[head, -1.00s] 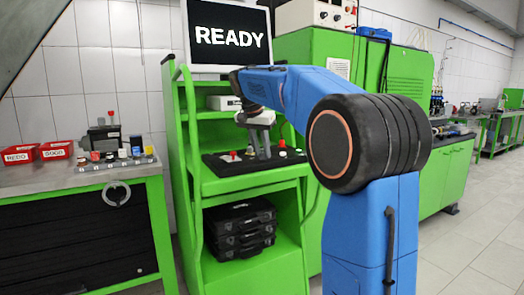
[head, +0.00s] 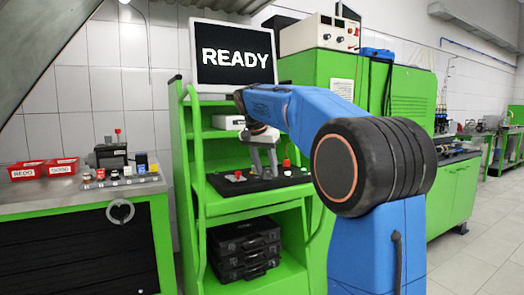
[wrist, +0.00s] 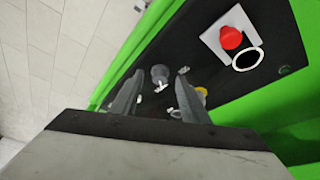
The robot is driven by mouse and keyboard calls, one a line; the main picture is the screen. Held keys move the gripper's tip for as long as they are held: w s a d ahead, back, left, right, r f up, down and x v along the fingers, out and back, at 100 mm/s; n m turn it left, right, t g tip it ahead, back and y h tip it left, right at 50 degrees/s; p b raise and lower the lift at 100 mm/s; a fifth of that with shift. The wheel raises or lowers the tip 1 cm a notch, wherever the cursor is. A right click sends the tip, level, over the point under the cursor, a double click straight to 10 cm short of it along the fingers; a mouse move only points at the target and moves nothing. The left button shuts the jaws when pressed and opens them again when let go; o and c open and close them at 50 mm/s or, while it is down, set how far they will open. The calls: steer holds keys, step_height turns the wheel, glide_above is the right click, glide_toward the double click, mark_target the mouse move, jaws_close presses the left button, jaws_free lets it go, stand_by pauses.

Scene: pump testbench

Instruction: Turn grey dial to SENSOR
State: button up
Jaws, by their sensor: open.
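A black control panel (head: 222,188) lies on the green cart's upper deck. In the wrist view, a grey knob (wrist: 160,73) on the panel appears to be the grey dial. It shows between my fingers; its pointing and any SENSOR label are unreadable. My gripper (head: 264,168) hangs above the panel, fingers pointing down. In the wrist view my gripper (wrist: 159,84) is open, with a finger on each side of the knob in the picture. I cannot tell whether either touches it. A yellow part (wrist: 202,93) is partly hidden behind the right finger.
A screen reading READY (head: 237,57) stands above the cart. Black cases (head: 245,250) lie on its lower shelf. A workbench (head: 75,201) with red bins stands left.

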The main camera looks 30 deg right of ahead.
steer(key=v, duration=1.6)
steer(key=shift+s+r, duration=0.2)
steer(key=shift+r, duration=0.1)
steer(key=shift+a, duration=0.1)
steer(key=s+a+f+n+t+y, duration=0.1)
steer(key=s+a+f+n, duration=0.2)
steer(key=s+f, duration=0.9)
steer(key=s+a+f+n+y, duration=0.1)
steer(key=s+a+f+n, duration=0.2)
steer(key=s+f, duration=0.9)
steer(key=s+a+f+n+t+y, duration=0.1)
steer(key=s+a+f+n, duration=0.2)
steer(key=s+f, duration=0.9)
step_height(320, 180, down, 6)
steer(key=n, duration=0.2)
steer(key=shift+a+n+t+y, duration=0.3)
steer(key=shift+a+y, duration=0.05)
steer(key=shift+y, duration=0.05)
